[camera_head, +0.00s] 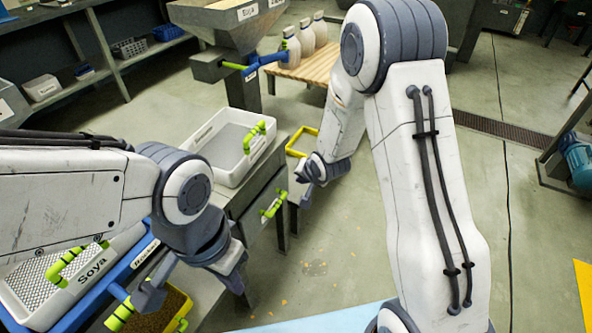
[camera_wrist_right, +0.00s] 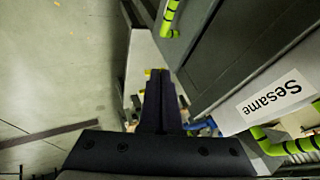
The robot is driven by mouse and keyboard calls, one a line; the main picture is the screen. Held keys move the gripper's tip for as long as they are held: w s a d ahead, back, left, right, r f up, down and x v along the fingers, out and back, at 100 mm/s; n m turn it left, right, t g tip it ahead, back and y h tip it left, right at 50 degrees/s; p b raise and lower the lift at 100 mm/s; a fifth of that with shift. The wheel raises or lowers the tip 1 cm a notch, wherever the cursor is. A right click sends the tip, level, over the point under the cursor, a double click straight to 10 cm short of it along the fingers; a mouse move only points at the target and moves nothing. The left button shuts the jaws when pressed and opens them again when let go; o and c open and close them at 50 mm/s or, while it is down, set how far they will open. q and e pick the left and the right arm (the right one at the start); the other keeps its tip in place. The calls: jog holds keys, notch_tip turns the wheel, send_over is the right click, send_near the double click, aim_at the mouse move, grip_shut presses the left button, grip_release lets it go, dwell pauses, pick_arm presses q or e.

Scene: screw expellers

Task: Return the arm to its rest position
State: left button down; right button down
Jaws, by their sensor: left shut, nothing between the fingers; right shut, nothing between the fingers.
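My left arm comes in from the left in the head view, and its gripper (camera_head: 150,294) points down over the lower-left bench, shut and empty, beside a white tray labelled "Soya" (camera_head: 88,278). My right arm reaches down from the top right in the head view. Its gripper (camera_head: 306,196) is shut and empty, in front of the machine's bench and near a yellow frame (camera_head: 302,142). In the right wrist view the gripper's fingers (camera_wrist_right: 159,85) are closed together, with nothing visible between them.
A white tray with green handles (camera_head: 226,146) sits on the machine bench. A hopper (camera_head: 228,22) labelled "Soya" stands behind. White bottles (camera_head: 291,48) stand on a wooden table (camera_head: 312,70). A "Sesame" label (camera_wrist_right: 276,94) shows close in the wrist view. The floor right of the bench is open.

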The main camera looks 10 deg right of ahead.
jog(key=s+a+r+n+g, duration=0.25)
jog(key=s+a+r, duration=0.2)
jog(key=s, duration=0.25)
jog(key=s+a+r+n+g, duration=0.1)
jog(key=s+a+r+n, duration=0.3)
jog(key=s+r, duration=0.15)
jog(key=s+r+n+g+p, duration=0.1)
jog(key=s+r+n+g, duration=0.2)
jog(key=s, duration=0.7)
jog(key=s+r+n+g, duration=0.1)
jog(key=s+r+n, duration=0.35)
jog(key=s, duration=0.65)
notch_tip(320, 180, up, 18)
jog(key=p, duration=1.9)
jog(key=shift+w+h, duration=0.3)
jog(key=shift+w, duration=0.05)
